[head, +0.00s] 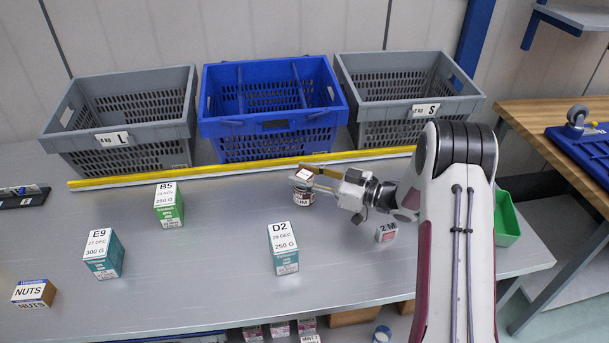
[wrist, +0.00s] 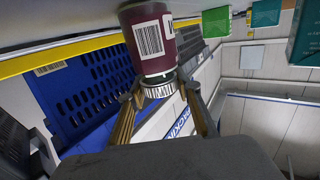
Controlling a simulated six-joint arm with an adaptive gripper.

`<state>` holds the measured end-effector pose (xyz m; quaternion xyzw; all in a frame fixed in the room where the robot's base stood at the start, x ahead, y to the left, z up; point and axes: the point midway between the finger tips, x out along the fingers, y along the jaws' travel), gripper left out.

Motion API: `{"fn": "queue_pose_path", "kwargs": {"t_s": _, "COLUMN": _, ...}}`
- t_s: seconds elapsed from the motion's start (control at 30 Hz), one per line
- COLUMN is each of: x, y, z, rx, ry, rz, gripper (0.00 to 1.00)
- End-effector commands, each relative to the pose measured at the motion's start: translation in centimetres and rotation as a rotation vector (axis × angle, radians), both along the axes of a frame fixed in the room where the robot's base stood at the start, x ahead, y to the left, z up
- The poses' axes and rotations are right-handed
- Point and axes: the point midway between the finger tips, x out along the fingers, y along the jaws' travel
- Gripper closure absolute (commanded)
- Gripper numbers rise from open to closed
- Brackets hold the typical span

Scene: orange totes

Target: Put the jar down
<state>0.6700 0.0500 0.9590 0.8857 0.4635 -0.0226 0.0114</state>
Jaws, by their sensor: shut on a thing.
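The jar (head: 303,198) is dark red with a white label, and my gripper (head: 310,175) is shut on it from the right in the head view. In the wrist view the jar (wrist: 168,55) shows a barcode label, and its lid end (wrist: 158,90) is between the two fingers of my gripper (wrist: 160,98). The jar is at the grey table (head: 215,235), in front of the yellow strip. I cannot tell whether its base touches the table. The fingers partly hide its top in the head view.
Grey crate L (head: 117,148), a blue crate (head: 270,148) and grey crate S (head: 400,132) stand behind the yellow strip (head: 240,168). Boxes B5 (head: 168,208), D2 (head: 283,250), E9 (head: 103,256) and a nuts box (head: 35,292) stand left and in front. A small item (head: 386,232) lies right.

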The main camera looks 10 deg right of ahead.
Motion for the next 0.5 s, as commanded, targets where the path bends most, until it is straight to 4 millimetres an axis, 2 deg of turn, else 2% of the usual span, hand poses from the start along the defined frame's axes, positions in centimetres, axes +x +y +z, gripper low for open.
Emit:
{"fn": "queue_pose_path", "kwargs": {"t_s": 0.3, "x": 0.01, "y": 0.0, "z": -0.17, "rx": 0.001, "ry": -0.002, "rz": 0.0, "gripper": 0.99}}
{"fn": "queue_pose_path", "kwargs": {"t_s": 0.33, "x": 0.0, "y": 0.01, "z": -0.27, "rx": 0.0, "ry": 0.0, "rz": 0.0, "gripper": 0.64}}
{"fn": "queue_pose_path", "kwargs": {"t_s": 0.4, "x": -0.01, "y": 0.0, "z": -0.25, "rx": 0.0, "ry": 0.0, "rz": 0.0, "gripper": 0.5}}
{"fn": "queue_pose_path", "kwargs": {"t_s": 0.5, "x": -0.01, "y": 0.0, "z": -0.25, "rx": 0.0, "ry": 0.0, "rz": 0.0, "gripper": 0.5}}
